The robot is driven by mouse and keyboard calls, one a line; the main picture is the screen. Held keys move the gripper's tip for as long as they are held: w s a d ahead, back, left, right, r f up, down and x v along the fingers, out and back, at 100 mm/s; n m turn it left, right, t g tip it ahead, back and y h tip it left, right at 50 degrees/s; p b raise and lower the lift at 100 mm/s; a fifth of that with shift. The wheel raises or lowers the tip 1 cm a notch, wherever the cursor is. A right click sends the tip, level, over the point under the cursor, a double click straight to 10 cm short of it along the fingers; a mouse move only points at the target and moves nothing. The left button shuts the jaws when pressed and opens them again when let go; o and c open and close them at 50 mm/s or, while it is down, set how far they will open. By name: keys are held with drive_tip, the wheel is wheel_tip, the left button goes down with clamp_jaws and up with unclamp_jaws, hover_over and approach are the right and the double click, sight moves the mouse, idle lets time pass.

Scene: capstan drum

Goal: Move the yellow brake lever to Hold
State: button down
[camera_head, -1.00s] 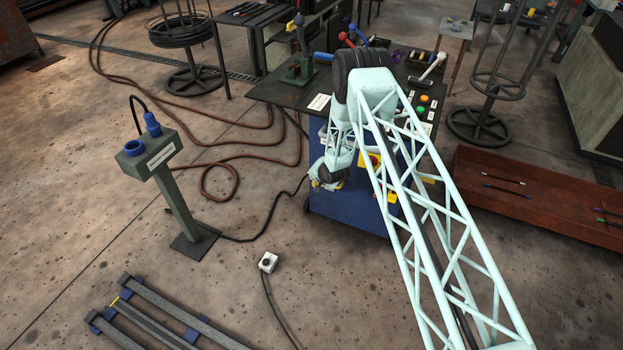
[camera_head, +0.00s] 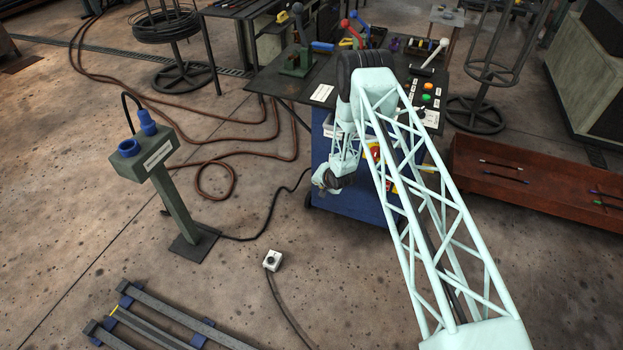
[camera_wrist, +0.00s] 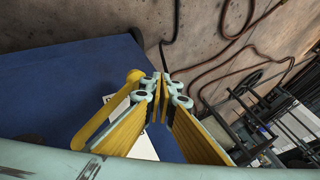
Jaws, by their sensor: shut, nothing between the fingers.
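A yellow bar with rounded ends (camera_wrist: 108,110), which looks like the brake lever, slants in front of the blue cabinet in the wrist view. My gripper (camera_wrist: 161,84), with yellow-faced fingers, is shut and empty just right of the bar. I cannot tell whether they touch. In the head view my gripper (camera_head: 326,180) hangs at the left side of the blue cabinet (camera_head: 350,207). My arm hides much of that cabinet's front there, and I cannot read the lever's position. A white label (camera_wrist: 143,147) on the blue face is partly hidden behind my fingers.
A dark bench top (camera_head: 270,82) above the cabinet carries red and blue handles and buttons. A grey pedestal (camera_head: 160,160) stands left on the floor, with a small white box (camera_head: 272,260) nearer. Hoses and a cable cross the floor. A rust-red tray (camera_head: 530,185) lies right.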

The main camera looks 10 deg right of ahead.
drive_tip(key=shift+s+d+f, duration=0.1)
drive_tip(key=shift+d+f, duration=0.1)
drive_tip(key=shift+f, duration=0.35)
drive_tip(key=shift+r, duration=0.1)
drive_tip(key=s+a+r+p, duration=0.3)
drive_tip(key=a+r, duration=0.4)
drive_tip(key=r, duration=0.4)
drive_tip(key=shift+s+r, duration=0.15)
drive_tip(key=shift+s, duration=0.25)
idle(1.0)
